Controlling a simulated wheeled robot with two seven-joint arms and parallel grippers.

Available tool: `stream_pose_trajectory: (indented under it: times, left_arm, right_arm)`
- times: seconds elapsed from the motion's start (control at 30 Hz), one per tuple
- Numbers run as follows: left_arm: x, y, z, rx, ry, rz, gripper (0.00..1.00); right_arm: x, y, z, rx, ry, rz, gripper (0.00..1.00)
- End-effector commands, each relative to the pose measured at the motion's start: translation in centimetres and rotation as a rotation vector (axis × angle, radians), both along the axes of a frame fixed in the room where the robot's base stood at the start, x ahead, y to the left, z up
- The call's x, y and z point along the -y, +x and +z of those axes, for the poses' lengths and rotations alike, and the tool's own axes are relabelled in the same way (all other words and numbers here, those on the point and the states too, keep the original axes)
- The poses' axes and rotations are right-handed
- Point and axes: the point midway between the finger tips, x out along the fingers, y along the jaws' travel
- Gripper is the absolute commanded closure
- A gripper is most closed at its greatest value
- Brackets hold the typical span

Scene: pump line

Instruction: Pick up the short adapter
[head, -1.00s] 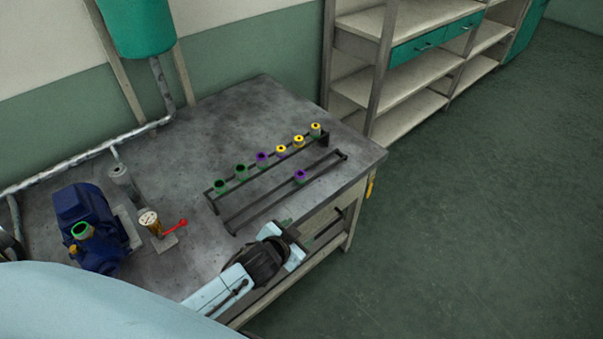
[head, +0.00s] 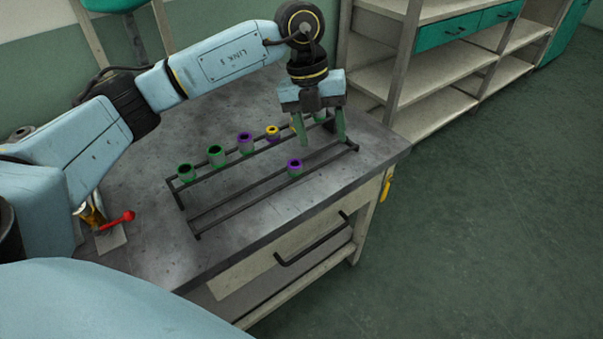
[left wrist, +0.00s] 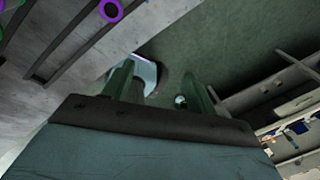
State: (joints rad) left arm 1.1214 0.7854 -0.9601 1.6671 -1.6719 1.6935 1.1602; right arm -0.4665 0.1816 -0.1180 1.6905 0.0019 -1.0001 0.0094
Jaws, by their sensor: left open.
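A black rack (head: 240,208) on the grey table holds several short ring-topped pieces. On its back rail are two green ones (head: 186,172) (head: 216,155), a purple one (head: 245,142) and a yellow one (head: 272,132), with more partly hidden behind my gripper. A single purple-topped piece (head: 295,167) is on the front rail. I cannot tell which is the short adapter. My left gripper (head: 322,138) is open and points down over the rack's right end, right of that purple piece.
A red-handled valve (head: 118,220) stands on the table at left, partly behind my arm. The table's front edge has a drawer handle (head: 310,240) below it. Shelves (head: 400,85) stand behind at right. The floor at right is clear.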

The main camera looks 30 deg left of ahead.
Motion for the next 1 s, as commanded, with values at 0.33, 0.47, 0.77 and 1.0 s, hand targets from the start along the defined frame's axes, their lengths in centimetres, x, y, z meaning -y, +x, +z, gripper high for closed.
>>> stream_pose_trajectory:
  times: [0.33, 0.47, 0.77, 1.0]
  left_arm:
    - [-6.4, 0.0, -0.8, -0.014, 0.267, 0.129, 0.43]
    - [-6.3, 0.1, -3.5, -0.013, 0.264, 0.127, 0.43]
    - [-6.3, 0.1, -6.9, -0.011, 0.262, 0.125, 0.43]
    - [-6.5, 0.0, -8.9, -0.012, 0.261, 0.126, 0.43]
  right_arm:
    - [-0.5, 1.0, 1.6, 0.019, 0.004, 0.000, 0.43]
    - [-1.5, 1.5, 3.2, 0.031, 0.017, 0.001, 0.43]
    - [-2.5, 1.8, 5.7, 0.040, 0.031, 0.000, 0.43]
    - [-3.3, 1.9, 7.6, 0.055, 0.045, 0.000, 0.43]
